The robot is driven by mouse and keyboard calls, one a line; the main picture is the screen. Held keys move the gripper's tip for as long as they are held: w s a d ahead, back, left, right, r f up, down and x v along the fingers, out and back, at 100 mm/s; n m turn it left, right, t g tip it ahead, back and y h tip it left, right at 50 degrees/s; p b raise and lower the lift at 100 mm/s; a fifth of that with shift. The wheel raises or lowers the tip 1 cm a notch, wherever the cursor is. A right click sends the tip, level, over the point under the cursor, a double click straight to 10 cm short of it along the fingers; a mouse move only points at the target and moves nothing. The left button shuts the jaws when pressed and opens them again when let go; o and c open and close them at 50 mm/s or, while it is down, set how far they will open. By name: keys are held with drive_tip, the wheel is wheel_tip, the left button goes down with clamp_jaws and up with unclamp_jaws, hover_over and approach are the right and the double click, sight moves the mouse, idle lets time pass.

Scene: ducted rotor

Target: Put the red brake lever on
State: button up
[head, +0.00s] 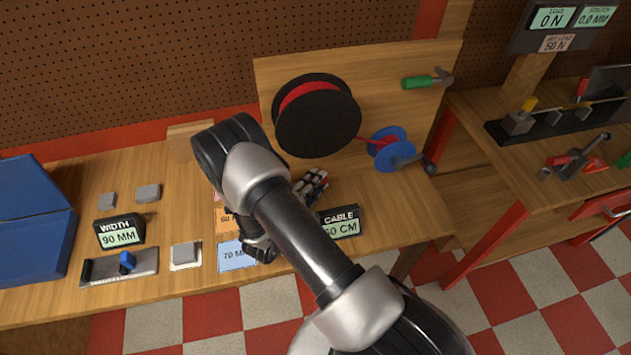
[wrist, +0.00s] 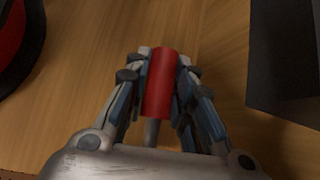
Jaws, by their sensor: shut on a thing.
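A red cylinder on a grey metal rod (wrist: 160,82), which I take for the red brake lever, is between my fingers in the wrist view. My gripper (wrist: 160,75) is shut on its red grip from both sides. In the head view my gripper (head: 314,186) is over the bench, in front of the upright board (head: 390,65) and left of the blue spool (head: 391,149). The lever itself is hard to make out there. A black reel with red line (head: 315,115) is on the board, and a green-handled lever (head: 428,81) is at its upper right.
A cable display (head: 339,223) stands near my gripper. A width display (head: 118,233), a slide gauge with a blue knob (head: 120,265) and blue bins (head: 32,220) are at left. A second bench (head: 560,140) with tools is at right. My arm hides the middle of the bench.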

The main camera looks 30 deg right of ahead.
clamp_jaws()
drive_tip(key=shift+a+r+n+t+h+b, duration=0.1)
drive_tip(key=shift+r+n+t+h+b, duration=0.25)
drive_tip(key=shift+n+h+b, duration=0.25)
drive_tip(key=shift+a+r+n+t+h+b, duration=0.2)
drive_tip(key=shift+r+n+h+b, duration=0.15)
drive_tip(key=shift+r+n, duration=0.2)
drive_tip(key=shift+a+r+n+t+h+b, duration=0.1)
drive_tip(key=shift+r+n+t+h+b, duration=0.1)
drive_tip(key=shift+r+n+h, duration=0.3)
drive_tip(key=o, duration=0.8)
unclamp_jaws()
drive_tip(key=shift+o, duration=0.2)
drive_tip(key=v, duration=0.7)
drive_tip(key=shift+s+a, duration=0.1)
drive_tip(key=shift+a, duration=0.1)
